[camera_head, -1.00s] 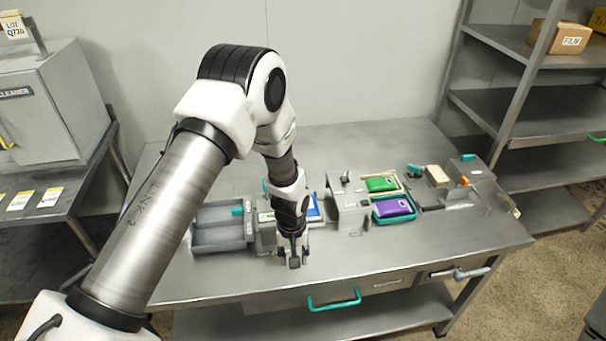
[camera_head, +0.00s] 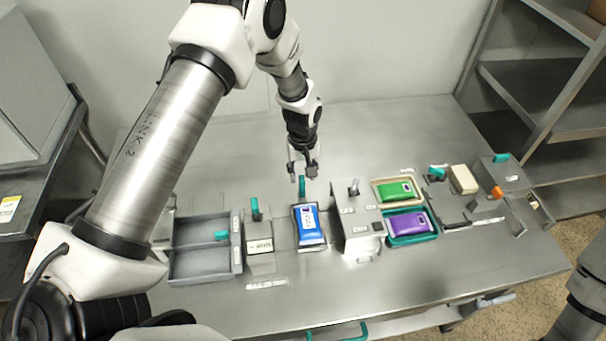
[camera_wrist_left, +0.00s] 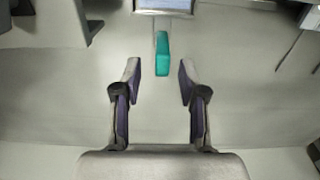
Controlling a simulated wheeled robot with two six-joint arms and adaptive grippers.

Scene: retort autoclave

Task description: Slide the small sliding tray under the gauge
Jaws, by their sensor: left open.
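The small sliding tray (camera_head: 312,249) lies on the bench with a blue pouch (camera_head: 309,226) on it. Its upright teal handle (camera_head: 302,187) is at the far end; the handle also shows in the left wrist view (camera_wrist_left: 162,55). The gauge appears to be the upright grey block (camera_head: 358,232) just right of the tray. My left gripper (camera_head: 303,172) is open at the far side of the handle. In the left wrist view its fingers (camera_wrist_left: 160,78) straddle the handle's line, with the handle mostly just beyond the tips. My right gripper is out of view.
Left of the tray stand a grey block with a teal lever (camera_head: 256,212) and a grey two-part bin (camera_head: 204,249). Right of the gauge are trays with a green pouch (camera_head: 394,190) and a purple pouch (camera_head: 407,223). The bench behind is clear.

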